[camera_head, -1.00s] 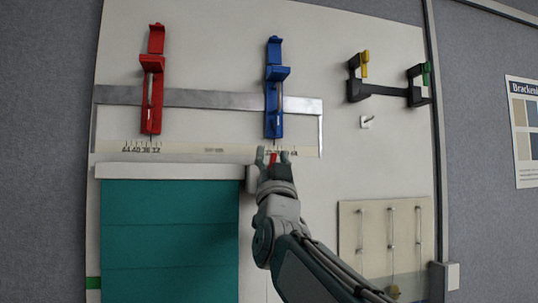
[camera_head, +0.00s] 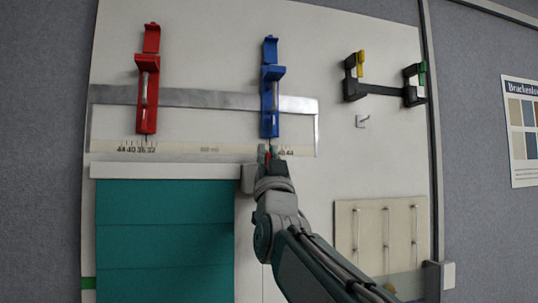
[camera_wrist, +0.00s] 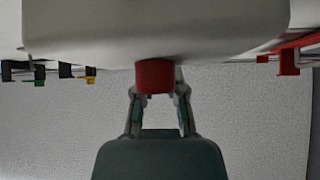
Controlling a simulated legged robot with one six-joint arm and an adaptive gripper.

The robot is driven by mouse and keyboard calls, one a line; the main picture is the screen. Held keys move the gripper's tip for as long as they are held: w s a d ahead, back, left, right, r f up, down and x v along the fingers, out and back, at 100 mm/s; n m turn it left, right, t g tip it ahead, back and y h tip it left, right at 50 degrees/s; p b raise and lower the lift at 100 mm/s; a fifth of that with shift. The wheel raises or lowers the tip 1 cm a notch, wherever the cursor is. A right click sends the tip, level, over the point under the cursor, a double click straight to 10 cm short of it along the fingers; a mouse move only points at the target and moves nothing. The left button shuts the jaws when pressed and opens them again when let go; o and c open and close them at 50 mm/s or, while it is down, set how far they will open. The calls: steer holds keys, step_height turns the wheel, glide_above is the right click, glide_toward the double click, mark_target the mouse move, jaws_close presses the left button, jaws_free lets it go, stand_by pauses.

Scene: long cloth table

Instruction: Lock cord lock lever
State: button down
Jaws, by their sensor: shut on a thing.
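A small red lever (camera_wrist: 155,76) sticks out from under a pale housing (camera_wrist: 150,30) that fills the top of the wrist view. My gripper (camera_wrist: 157,92) is shut on this red lever, one fingertip on each side. In the head view my gripper (camera_head: 269,153) is just below the blue clamp, and only a sliver of red shows between its fingers. A small grey-white block (camera_head: 248,178) sits at the right end of the blind's top rail, left of my wrist. The lever's base and any cord at it are hidden.
A teal blind (camera_head: 165,235) hangs from a white rail (camera_head: 165,171) to the left. A red clamp (camera_head: 147,95) and a blue clamp (camera_head: 270,100) sit on a metal bar above. Black clamps (camera_head: 382,88) and a hook (camera_head: 362,121) are at right.

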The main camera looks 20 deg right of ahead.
steer(key=shift+a+n+y, duration=0.15)
steer(key=shift+n+y, duration=0.65)
steer(key=shift+a+n+y, duration=0.1)
steer(key=shift+n+y, duration=0.7)
steer(key=c, duration=0.7)
jaws_free()
steer(key=shift+a, duration=0.1)
steer(key=v, duration=1.2)
steer(key=shift+f, duration=0.1)
